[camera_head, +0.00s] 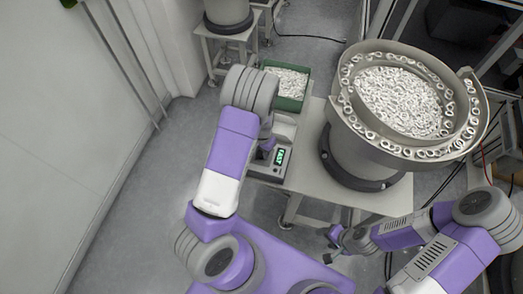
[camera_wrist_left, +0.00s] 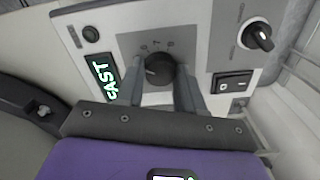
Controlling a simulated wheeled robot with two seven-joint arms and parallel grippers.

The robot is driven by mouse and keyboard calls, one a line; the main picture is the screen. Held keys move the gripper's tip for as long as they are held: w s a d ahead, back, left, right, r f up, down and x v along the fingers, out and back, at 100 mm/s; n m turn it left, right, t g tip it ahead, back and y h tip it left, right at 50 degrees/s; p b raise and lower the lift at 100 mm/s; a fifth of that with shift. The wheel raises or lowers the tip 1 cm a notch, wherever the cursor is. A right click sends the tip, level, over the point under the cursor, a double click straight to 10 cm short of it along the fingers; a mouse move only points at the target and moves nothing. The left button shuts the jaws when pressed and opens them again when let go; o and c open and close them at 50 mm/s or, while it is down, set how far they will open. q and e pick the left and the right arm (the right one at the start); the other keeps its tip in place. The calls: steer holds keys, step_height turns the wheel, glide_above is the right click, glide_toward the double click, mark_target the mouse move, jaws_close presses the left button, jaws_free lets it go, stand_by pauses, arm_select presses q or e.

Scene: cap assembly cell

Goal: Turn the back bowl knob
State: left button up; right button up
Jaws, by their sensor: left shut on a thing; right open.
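The black bowl knob (camera_wrist_left: 158,68), with a numbered scale above it, sits on the grey control panel (camera_wrist_left: 205,25). My left gripper (camera_wrist_left: 160,82) has one finger on each side of the knob and is shut on it. In the head view my left gripper (camera_head: 268,146) is at the control box, and the arm hides the knob. A display reading FAST (camera_head: 280,156) shows there and also in the left wrist view (camera_wrist_left: 104,76). My right gripper (camera_head: 335,243) is open and empty, low, in front of the table.
A second knob (camera_wrist_left: 258,37) and a rocker switch (camera_wrist_left: 233,83) are on the panel's right. The large feeder bowl (camera_head: 344,92) with white rings stands on the table (camera_head: 310,180). A green bin (camera_head: 292,103) of white parts is behind the control box.

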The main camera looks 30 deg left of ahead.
mark_target(261, 153)
arm_select(q)
steer(key=n+p, duration=0.1)
steer(key=n, duration=0.5)
steer(key=n+p, duration=0.1)
steer(key=n, duration=0.4)
steer(key=shift+p, duration=0.4)
steer(key=shift+n, duration=0.4)
steer(key=o, duration=1)
steer(key=shift+o, duration=0.2)
step_height(261, 153, up, 8)
steer(key=shift+f+p, duration=0.2)
steer(key=shift+p, duration=0.5)
